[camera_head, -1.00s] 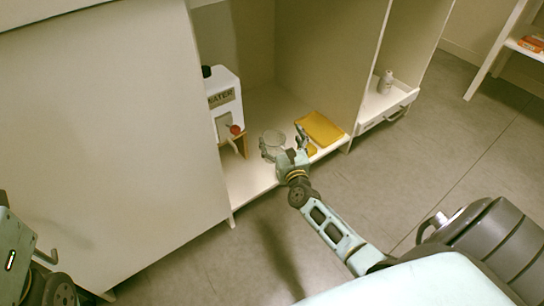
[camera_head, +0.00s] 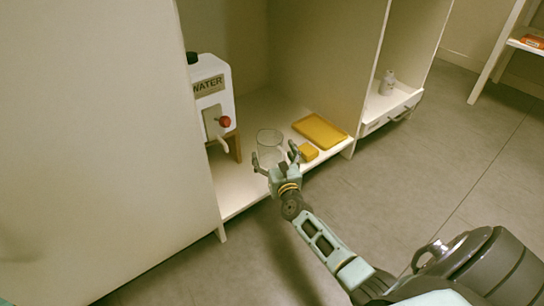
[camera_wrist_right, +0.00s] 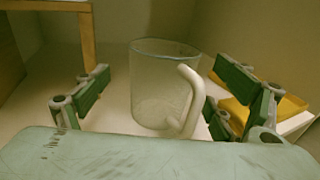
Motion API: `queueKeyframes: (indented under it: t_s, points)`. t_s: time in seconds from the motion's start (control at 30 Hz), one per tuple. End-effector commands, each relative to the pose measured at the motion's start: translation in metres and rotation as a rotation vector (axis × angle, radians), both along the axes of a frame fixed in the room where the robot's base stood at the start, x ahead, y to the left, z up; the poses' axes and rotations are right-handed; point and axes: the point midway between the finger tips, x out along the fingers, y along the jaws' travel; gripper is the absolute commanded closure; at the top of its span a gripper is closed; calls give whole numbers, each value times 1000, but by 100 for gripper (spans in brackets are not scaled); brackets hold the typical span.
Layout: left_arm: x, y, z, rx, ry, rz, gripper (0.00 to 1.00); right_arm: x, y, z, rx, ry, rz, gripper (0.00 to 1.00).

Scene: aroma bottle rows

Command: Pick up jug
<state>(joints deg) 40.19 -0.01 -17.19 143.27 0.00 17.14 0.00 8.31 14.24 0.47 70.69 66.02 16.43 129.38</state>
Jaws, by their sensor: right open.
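The jug (camera_head: 269,143) is clear glass and stands upright on the low shelf of the cabinet. In the right wrist view the jug (camera_wrist_right: 158,88) sits between the open fingers, with its pale handle turned toward the right finger. My right gripper (camera_head: 276,160) is open and empty, just in front of the jug. Its fingers show at both sides in the wrist view (camera_wrist_right: 150,95). I cannot tell whether a finger touches the handle. My left gripper is not in view.
A white water dispenser (camera_head: 214,95) with a red tap knob stands left of the jug on a wooden stand. A yellow tray (camera_head: 320,131) and a small yellow block (camera_head: 309,152) lie right of it. A cabinet wall (camera_head: 325,60) rises behind the tray. A bottle (camera_head: 387,83) stands farther right.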

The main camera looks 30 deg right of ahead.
Motion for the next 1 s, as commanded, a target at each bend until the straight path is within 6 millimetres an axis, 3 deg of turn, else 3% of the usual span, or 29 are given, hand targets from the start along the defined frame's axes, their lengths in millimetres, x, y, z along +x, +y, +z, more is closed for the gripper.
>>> queueKeyframes:
  t_s: [0.1,0.27,0.57,1.0]
  points:
    - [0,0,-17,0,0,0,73,18,-11,-3,0,-3,-2,13]
    - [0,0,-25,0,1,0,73,36,-16,-2,1,-1,-1,13]
    - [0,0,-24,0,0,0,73,39,-17,0,0,1,0,13]
    - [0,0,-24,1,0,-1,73,39,-17,0,0,0,0,52]
